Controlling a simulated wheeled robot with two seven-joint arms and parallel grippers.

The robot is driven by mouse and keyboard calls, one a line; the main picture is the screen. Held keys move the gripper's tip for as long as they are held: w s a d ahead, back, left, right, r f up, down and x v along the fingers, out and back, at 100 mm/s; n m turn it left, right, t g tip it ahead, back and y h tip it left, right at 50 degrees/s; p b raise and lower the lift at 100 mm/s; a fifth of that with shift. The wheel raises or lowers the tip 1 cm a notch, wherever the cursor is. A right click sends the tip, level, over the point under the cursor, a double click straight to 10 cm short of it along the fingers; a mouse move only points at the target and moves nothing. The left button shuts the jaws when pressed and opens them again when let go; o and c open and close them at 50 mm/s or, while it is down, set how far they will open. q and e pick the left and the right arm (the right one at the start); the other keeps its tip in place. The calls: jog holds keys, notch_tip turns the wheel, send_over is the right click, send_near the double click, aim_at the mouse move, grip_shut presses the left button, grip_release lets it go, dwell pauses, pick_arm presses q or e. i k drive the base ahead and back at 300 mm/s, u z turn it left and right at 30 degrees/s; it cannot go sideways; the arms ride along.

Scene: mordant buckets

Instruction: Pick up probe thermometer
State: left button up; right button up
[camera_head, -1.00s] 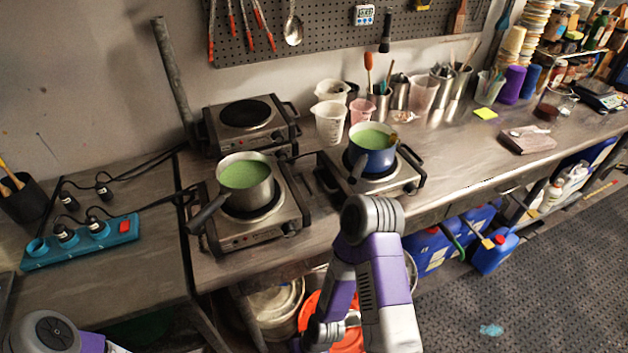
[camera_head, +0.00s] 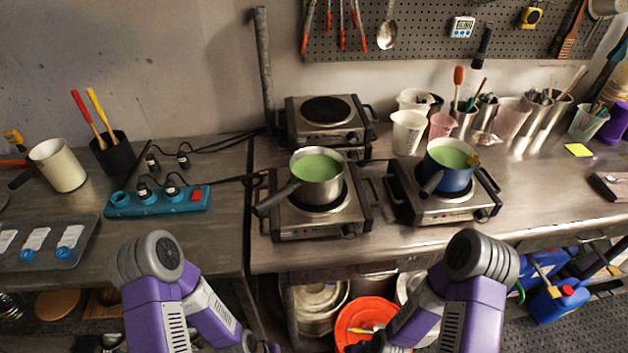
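I cannot make out a probe thermometer for certain in the head view. A white device with a small display (camera_head: 462,27) hangs on the pegboard, and I see no probe on it. A thin yellow-and-white item (camera_head: 360,330) shows at the orange bucket below the bench; it is too small to identify. My two purple and grey arms rise at the bottom of the view, left and right of centre. Their forearms run down to the bottom edge, and neither gripper's fingers show.
A steel pot (camera_head: 317,171) and a blue pot (camera_head: 448,166), both with green liquid, stand on hot plates, handles towards the front. A teal power strip (camera_head: 157,201) lies left of them. A tray (camera_head: 72,243) is at the far left. The orange bucket (camera_head: 377,308) stands below.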

aim_at(13, 137)
jog(key=u, duration=2.25)
jog(key=k, duration=0.65)
jog(key=u, duration=1)
jog(key=i, duration=2.85)
jog(key=z, duration=1.25)
